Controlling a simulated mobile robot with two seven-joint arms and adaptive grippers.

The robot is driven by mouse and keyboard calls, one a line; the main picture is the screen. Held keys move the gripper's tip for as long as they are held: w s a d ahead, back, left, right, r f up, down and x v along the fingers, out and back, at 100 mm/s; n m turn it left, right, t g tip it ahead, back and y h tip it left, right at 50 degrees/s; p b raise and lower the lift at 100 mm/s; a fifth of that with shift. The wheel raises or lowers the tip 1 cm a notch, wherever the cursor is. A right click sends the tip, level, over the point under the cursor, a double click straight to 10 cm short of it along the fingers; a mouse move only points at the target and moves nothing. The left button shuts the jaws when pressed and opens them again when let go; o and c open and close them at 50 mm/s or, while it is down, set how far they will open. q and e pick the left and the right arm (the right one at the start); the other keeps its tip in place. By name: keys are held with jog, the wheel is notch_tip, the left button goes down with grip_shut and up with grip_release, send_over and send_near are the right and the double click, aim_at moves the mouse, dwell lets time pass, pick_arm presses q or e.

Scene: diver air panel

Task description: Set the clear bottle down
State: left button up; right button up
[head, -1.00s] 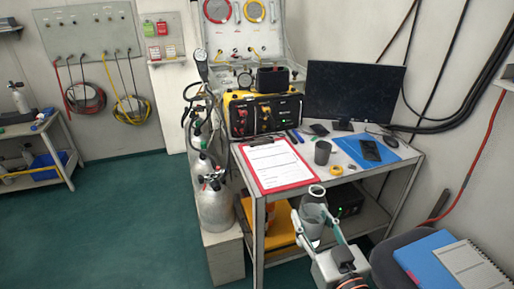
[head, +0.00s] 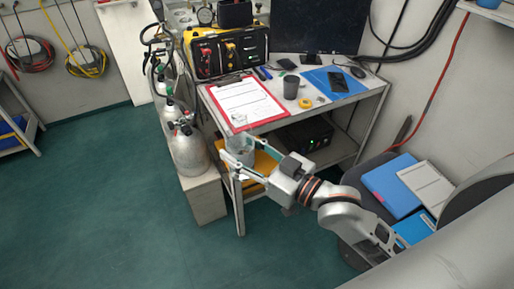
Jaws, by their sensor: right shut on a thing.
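My right gripper (head: 238,156) reaches in from the right and is shut on the clear bottle (head: 240,148). The bottle looks greyish and see-through, and the fingers cover part of it. It shows by the front left corner of the table (head: 225,106), overlapping the front edge below the red clipboard (head: 246,102). I cannot tell its exact height or whether it touches the table. My left gripper is not in view.
A dark cup (head: 291,88), a yellow tape roll (head: 305,104) and a blue mat (head: 333,80) are on the table. Gas cylinders (head: 188,150) stand left of it. A chair (head: 372,180) with folders is at right. Floor is clear at lower left.

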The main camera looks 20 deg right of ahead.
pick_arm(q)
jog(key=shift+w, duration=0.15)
pick_arm(e)
jog(key=w+a+r+n+g+y, duration=0.1)
jog(key=a+r+n+g+y, duration=0.2)
jog(key=a+n+g+y, duration=0.3)
jog(key=a+g, duration=0.1)
jog(key=a, duration=0.4)
jog(key=shift+w+a+y, duration=0.2)
jog(key=shift+a+y, duration=0.05)
jog(key=shift+y, duration=0.15)
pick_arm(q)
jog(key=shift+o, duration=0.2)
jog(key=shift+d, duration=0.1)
pick_arm(e)
jog(key=shift+f+n, duration=0.1)
jog(key=shift+n, duration=0.2)
